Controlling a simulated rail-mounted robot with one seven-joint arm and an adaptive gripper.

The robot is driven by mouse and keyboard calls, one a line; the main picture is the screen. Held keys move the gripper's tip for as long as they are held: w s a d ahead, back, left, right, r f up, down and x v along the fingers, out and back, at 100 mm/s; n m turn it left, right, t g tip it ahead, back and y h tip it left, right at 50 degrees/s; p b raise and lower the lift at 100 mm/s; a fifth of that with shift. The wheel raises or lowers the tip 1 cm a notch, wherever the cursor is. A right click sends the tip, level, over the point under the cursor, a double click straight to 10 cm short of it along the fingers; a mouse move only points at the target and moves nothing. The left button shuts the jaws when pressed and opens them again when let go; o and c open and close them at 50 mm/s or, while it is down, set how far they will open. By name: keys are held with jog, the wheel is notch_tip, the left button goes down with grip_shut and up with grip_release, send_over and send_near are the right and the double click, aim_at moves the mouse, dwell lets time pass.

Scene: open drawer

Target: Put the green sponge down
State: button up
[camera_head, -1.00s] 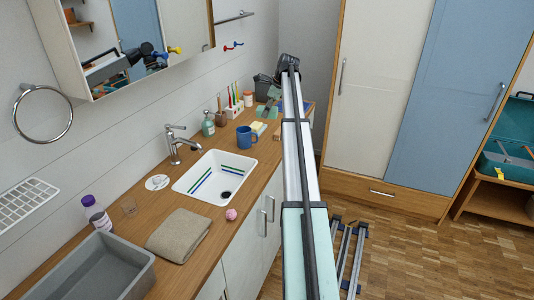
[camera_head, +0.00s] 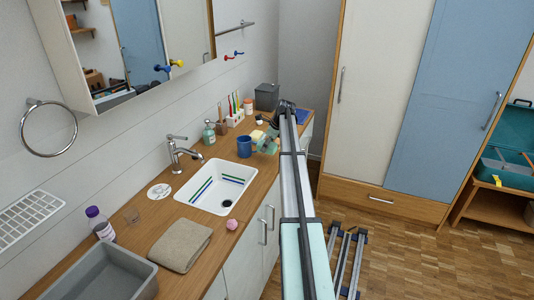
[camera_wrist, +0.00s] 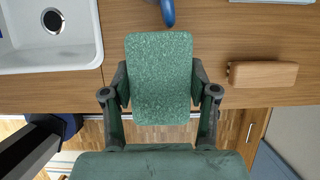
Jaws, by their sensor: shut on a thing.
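The green sponge (camera_wrist: 160,80) is speckled and block-shaped. In the wrist view my gripper (camera_wrist: 160,95) has a finger on each side of it and is shut on it. The sponge covers part of the wooden counter (camera_wrist: 200,50) near its front edge; I cannot tell how high above the counter it is. In the head view my gripper (camera_head: 266,144) is at the counter's front edge, just right of the blue mug (camera_head: 245,147). There the sponge is hard to tell from the gripper.
The white sink (camera_head: 218,186) lies left of my gripper. A wooden block (camera_wrist: 262,74) lies to the right of the sponge in the wrist view. A soap bottle (camera_head: 209,133), a toothbrush holder (camera_head: 235,121) and a dark bin (camera_head: 267,97) stand behind. A folded towel (camera_head: 180,246) lies nearer.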

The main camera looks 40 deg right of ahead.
aim_at(267, 160)
jog(key=shift+f+p, duration=0.55)
jog(key=shift+f, duration=2.1)
jog(key=shift+f, duration=0.15)
jog(key=o, duration=1.1)
jog(key=b+v, duration=0.3)
jog(key=v, duration=0.9)
